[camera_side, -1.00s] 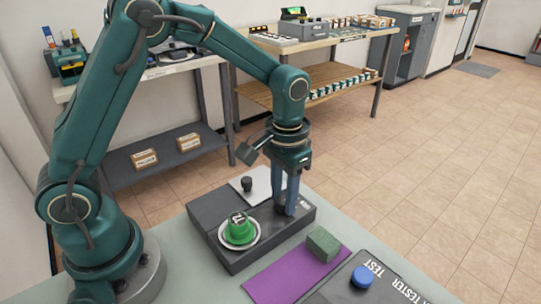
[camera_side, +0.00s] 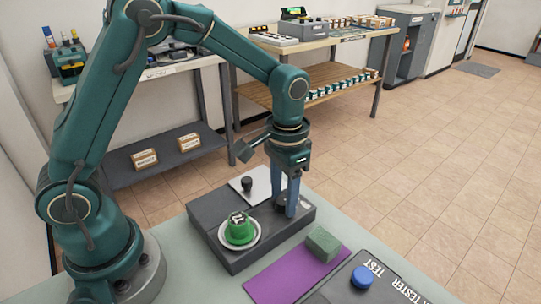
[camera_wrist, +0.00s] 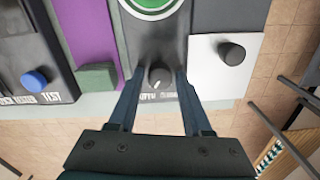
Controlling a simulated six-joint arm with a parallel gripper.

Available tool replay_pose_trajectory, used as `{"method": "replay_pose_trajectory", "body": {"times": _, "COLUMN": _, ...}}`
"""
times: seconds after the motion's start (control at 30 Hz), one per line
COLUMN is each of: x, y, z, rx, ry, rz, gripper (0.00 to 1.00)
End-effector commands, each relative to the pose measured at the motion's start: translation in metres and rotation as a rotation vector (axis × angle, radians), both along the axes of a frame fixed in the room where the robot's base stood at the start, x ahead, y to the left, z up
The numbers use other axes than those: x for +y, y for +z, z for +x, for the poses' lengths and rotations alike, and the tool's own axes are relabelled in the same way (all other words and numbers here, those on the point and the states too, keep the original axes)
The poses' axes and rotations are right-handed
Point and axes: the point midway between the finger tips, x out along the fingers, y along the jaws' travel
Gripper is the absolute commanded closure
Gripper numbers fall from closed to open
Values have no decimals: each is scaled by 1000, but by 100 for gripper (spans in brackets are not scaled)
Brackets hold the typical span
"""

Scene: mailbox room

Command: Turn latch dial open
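A small dark dial (camera_wrist: 158,78) sits on the dark grey box (camera_wrist: 220,18), close to its edge, with a pale mark on its top and white lettering beside it. In the side view my gripper (camera_side: 286,208) points straight down over the right end of the box and its fingers mostly hide the dial. In the wrist view my gripper (camera_wrist: 154,74) is open, with one finger on each side of the dial. The right finger is close to the dial, and I cannot tell if it touches. A green round cap (camera_side: 240,230) sits in a pale ring on the same box.
A purple mat (camera_side: 290,280) with a green block (camera_side: 323,243) lies in front. A tester with a blue button (camera_side: 363,277) stands at the right front. Shelves stand behind.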

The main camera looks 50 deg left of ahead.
Motion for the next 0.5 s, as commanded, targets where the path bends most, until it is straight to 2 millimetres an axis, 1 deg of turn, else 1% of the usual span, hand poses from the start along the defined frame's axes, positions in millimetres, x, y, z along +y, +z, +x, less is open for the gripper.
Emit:
{"method": "replay_pose_trajectory", "body": {"times": 0.17, "x": 0, "y": 4, "z": 0, "rx": -1, "ry": 1, "rz": 0, "gripper": 51}}
{"method": "replay_pose_trajectory", "body": {"times": 0.27, "x": 0, "y": 15, "z": 1, "rx": -4, "ry": 1, "rz": -1, "gripper": 51}}
{"method": "replay_pose_trajectory", "body": {"times": 0.4, "x": -1, "y": 35, "z": 1, "rx": -5, "ry": 0, "rz": -1, "gripper": 51}}
{"method": "replay_pose_trajectory", "body": {"times": 0.5, "x": -1, "y": 45, "z": 1, "rx": -4, "ry": 0, "rz": -1, "gripper": 51}}
